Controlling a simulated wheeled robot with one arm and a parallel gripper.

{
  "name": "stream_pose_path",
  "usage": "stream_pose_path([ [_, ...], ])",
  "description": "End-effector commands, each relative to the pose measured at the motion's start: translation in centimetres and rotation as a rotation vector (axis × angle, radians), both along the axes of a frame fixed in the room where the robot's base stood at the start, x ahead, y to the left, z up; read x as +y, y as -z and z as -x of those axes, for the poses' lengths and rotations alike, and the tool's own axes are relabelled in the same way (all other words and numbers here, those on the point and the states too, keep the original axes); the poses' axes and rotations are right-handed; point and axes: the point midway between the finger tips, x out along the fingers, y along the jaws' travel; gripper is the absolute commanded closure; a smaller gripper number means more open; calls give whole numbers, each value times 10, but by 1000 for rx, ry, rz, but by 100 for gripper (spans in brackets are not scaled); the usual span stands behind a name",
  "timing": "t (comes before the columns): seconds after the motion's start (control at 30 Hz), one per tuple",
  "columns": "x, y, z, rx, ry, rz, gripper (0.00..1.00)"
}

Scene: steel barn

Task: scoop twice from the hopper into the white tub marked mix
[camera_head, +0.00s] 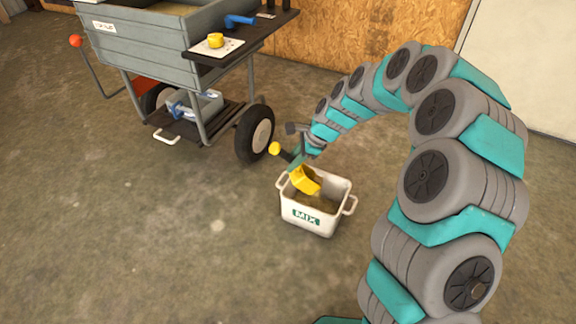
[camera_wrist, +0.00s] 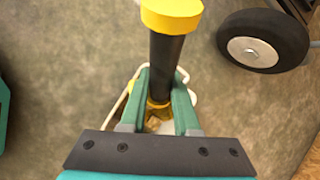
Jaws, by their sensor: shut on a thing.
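The white tub marked MIX (camera_head: 296,222) stands on the floor, with brown grainy material inside. My gripper (camera_head: 293,163) is just above the tub's back left side, shut on the dark handle of a yellow scoop (camera_head: 304,180). The scoop's yellow bowl is over or inside the tub opening; I cannot tell whether it touches the contents. In the wrist view the black handle (camera_wrist: 175,70) with its yellow end cap stands between the teal fingers, which hide most of the tub. The grey hopper (camera_head: 140,45) on a wheeled cart is at the upper left, with some tan material visible inside.
A dark side shelf (camera_head: 262,28) on the cart holds a white board with a yellow knob (camera_head: 216,41) and a blue handle (camera_head: 240,20). A black cart wheel (camera_head: 256,134) stands behind the tub to the left. The floor in front and left is clear.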

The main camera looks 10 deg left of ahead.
Motion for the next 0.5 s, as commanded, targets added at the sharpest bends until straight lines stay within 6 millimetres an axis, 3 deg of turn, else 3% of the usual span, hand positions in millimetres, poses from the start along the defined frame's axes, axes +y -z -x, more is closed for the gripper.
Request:
stream_pose_path([
  [0.5, -26, -16, -11, 89, 4, -220, 100],
])
